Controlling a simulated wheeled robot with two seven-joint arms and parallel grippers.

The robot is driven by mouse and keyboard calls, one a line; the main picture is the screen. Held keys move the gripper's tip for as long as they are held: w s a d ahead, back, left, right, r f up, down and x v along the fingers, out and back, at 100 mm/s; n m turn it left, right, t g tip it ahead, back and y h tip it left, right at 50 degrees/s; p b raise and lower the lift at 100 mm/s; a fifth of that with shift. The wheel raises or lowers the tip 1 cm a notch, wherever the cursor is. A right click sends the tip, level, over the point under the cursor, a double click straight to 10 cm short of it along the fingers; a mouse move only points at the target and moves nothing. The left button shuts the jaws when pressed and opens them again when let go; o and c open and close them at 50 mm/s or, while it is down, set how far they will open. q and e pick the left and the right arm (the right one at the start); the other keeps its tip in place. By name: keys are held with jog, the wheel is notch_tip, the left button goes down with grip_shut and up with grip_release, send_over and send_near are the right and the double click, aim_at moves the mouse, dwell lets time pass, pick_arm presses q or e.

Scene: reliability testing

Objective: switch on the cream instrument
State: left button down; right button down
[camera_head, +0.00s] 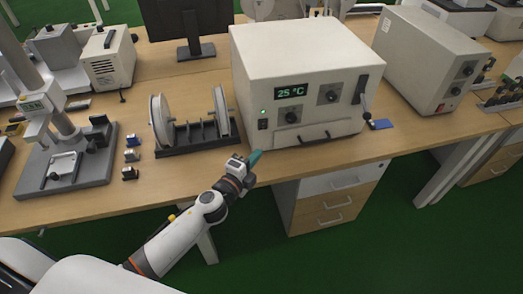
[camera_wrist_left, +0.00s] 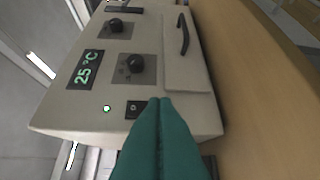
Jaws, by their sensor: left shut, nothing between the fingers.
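The cream instrument (camera_head: 285,52) is a large box on the wooden table, with a lit display (camera_head: 291,92) reading 25 °C, a glowing green light (camera_head: 263,111) and two dark knobs. A small black switch (camera_head: 263,125) sits just below the light. The left wrist view also shows the display (camera_wrist_left: 86,69), the green light (camera_wrist_left: 107,109) and the switch (camera_wrist_left: 138,109). My left gripper (camera_head: 256,156) is shut and empty, its teal fingertips below the switch near the table's front edge. In the left wrist view, the fingertips (camera_wrist_left: 160,101) overlap the switch's edge; contact cannot be told. My right gripper is not in view.
A rack with white discs (camera_head: 193,133) stands left of the instrument. Another cream box (camera_head: 428,58) stands to its right, with a blue item (camera_head: 382,124) on the table between them. A drawer unit (camera_head: 325,200) is under the table. A monitor (camera_head: 188,22) stands behind.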

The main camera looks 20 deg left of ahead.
pick_arm(q)
jog(key=v, duration=0.3)
jog(key=b+v, duration=0.1)
jog(key=v, duration=0.1)
jog(key=shift+s+f, duration=0.25)
jog(key=shift+s, duration=0.15)
jog(key=shift+d, duration=0.1)
